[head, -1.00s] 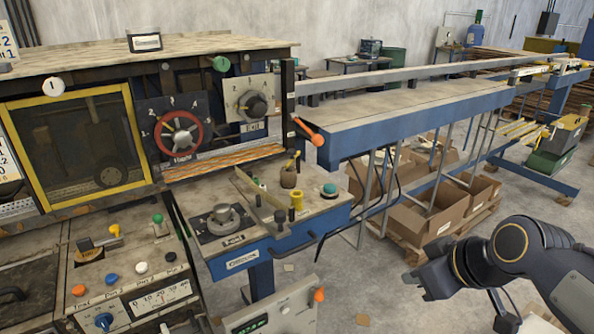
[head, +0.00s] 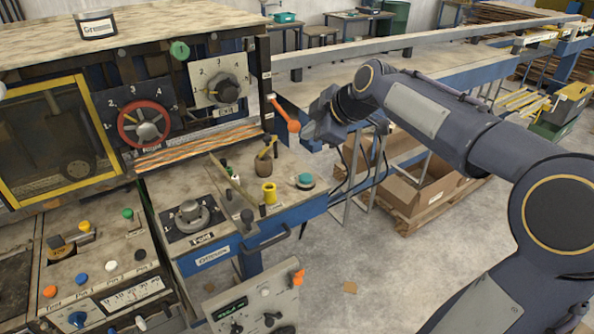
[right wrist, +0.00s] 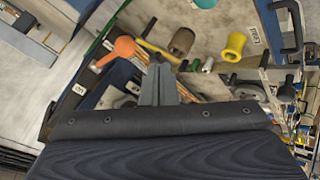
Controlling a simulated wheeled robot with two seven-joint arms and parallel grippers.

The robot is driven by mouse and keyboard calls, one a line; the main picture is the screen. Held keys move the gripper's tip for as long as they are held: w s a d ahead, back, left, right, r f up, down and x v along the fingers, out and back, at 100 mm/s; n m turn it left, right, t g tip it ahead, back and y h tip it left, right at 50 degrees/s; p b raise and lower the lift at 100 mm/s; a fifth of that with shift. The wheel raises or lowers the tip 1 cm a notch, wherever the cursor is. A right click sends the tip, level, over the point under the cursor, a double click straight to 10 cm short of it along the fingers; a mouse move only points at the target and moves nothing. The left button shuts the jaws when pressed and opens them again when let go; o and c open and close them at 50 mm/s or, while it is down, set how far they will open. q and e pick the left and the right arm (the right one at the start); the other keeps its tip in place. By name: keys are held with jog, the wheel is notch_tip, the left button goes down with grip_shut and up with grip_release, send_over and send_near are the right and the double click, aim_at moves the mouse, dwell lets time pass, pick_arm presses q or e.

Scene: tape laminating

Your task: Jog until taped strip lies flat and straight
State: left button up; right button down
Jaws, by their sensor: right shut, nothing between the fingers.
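Orange and brown strip material (head: 198,143) runs across the machine's slot below the dials; I cannot tell whether any tape lies on it. An orange-knobbed lever (head: 286,115) sticks out from the machine's right side. My right gripper (head: 309,138) is shut and empty, just right of that lever in the head view. In the right wrist view its fingers (right wrist: 160,85) point toward the worktop, with the orange knob (right wrist: 123,47) to their left; contact is unclear. A teal button (head: 305,180) sits on the worktop's right end. My left gripper is not in view.
The worktop holds a yellow spool (head: 269,193), a brown pot (head: 263,166) and a dark rotary knob (head: 190,210). A red-rimmed dial (head: 145,125) is on the machine front. A panel with coloured buttons (head: 105,275) stands lower left. Cardboard boxes (head: 420,195) lie under the long table.

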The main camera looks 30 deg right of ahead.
aim_at(309, 178)
jog(key=shift+f, duration=0.15)
notch_tip(309, 178, down, 8)
jog(key=b, duration=0.6)
jog(key=shift+f+b, duration=0.3)
jog(key=shift+b, duration=0.25)
dwell(1.5)
jog(key=shift+f+b, duration=0.35)
jog(key=shift+b, duration=0.2)
